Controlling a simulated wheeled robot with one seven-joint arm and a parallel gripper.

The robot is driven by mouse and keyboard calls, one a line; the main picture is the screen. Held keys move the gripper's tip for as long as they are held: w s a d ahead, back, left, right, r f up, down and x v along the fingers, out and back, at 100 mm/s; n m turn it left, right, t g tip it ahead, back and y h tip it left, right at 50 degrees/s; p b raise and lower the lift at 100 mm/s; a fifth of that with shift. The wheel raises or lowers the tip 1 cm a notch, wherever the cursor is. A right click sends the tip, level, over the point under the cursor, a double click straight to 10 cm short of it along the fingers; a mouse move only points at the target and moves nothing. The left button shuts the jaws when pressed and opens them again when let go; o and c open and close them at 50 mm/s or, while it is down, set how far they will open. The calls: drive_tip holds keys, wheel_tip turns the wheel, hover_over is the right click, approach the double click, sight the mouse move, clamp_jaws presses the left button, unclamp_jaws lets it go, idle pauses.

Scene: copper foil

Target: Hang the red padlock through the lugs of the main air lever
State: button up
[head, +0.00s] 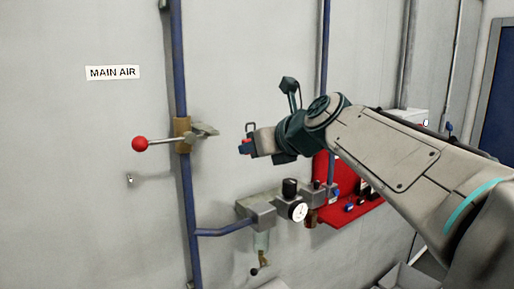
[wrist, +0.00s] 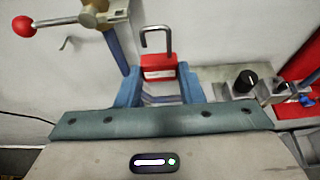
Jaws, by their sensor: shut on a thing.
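The red padlock (wrist: 159,68) is between the two blue fingers of my gripper (wrist: 160,88) in the wrist view, its grey shackle (wrist: 156,37) pointing up and looking open on its left side. The main air lever (head: 160,141) has a red ball knob (head: 139,144) and lies sideways across a blue vertical pipe at a brass valve body (head: 183,134). Grey lugs (head: 205,131) stick out right of the valve. My gripper is right of the lugs, apart from them.
A "MAIN AIR" label (head: 112,72) is on the wall at upper left. A regulator with a gauge (head: 298,211) sits below my gripper on a branch pipe. A red board (head: 345,205) with small items is right of it. A small wall hook (head: 129,179) is below the knob.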

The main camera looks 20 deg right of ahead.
sight(243, 141)
drive_tip(key=shift+w+a+f, duration=0.1)
drive_tip(key=shift+w+a, duration=0.2)
drive_tip(key=shift+w, duration=0.5)
drive_tip(key=shift+w+a+r, duration=0.1)
drive_tip(key=shift+w+a, duration=0.2)
drive_tip(key=shift+w, duration=0.55)
drive_tip(key=shift+w+a+f, duration=0.1)
drive_tip(key=shift+w+a, duration=0.2)
drive_tip(key=shift+w, duration=0.5)
drive_tip(key=shift+w+a+p, duration=0.25)
drive_tip(key=shift+w+a, duration=0.05)
drive_tip(key=shift+a, duration=0.4)
drive_tip(key=shift+w+a+p, duration=0.2)
drive_tip(key=shift+w+a, duration=0.05)
drive_tip(key=shift+a, duration=0.4)
drive_tip(key=shift+w+a+p, duration=0.25)
drive_tip(key=shift+w+a, duration=0.05)
drive_tip(key=shift+a, duration=0.4)
drive_tip(key=shift+s+p, duration=0.1)
drive_tip(key=shift+p, duration=0.2)
drive_tip(key=shift+f+b, duration=0.5)
drive_tip(key=shift+f, duration=0.4)
